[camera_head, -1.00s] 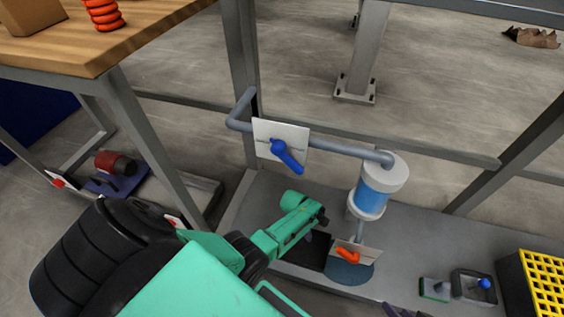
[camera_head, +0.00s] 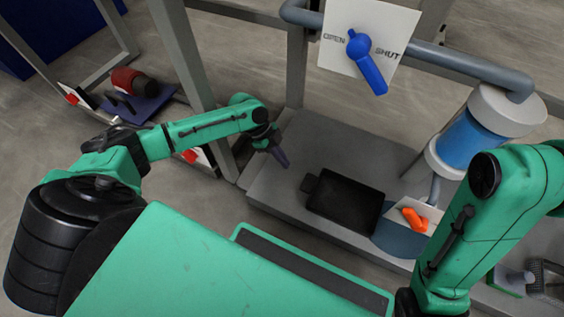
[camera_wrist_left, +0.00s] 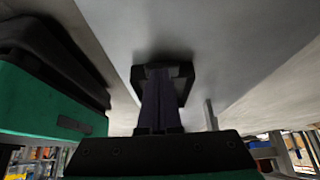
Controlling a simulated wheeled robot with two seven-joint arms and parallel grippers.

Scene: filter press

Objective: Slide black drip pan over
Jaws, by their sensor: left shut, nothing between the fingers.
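The black drip pan (camera_head: 345,203) is a shallow rectangular tray lying on the grey platform, with a short tab handle (camera_head: 310,183) on its left side. Its right edge adjoins a round blue-grey vessel (camera_head: 398,238) under the filter. My left gripper (camera_head: 281,158) is shut and empty, pointing down beside the platform's left part, up and left of the handle and apart from it. In the left wrist view its dark fingers (camera_wrist_left: 160,98) are together over plain grey surface. My right arm crosses the right side of the head view; its gripper is out of sight.
A blue filter housing (camera_head: 470,140) with grey pipe stands behind the pan. A blue valve lever (camera_head: 366,60) and an orange lever (camera_head: 415,220) sit on white plates. The platform (camera_head: 330,145) left of and behind the pan is clear. A frame post (camera_head: 297,65) rises behind my left gripper.

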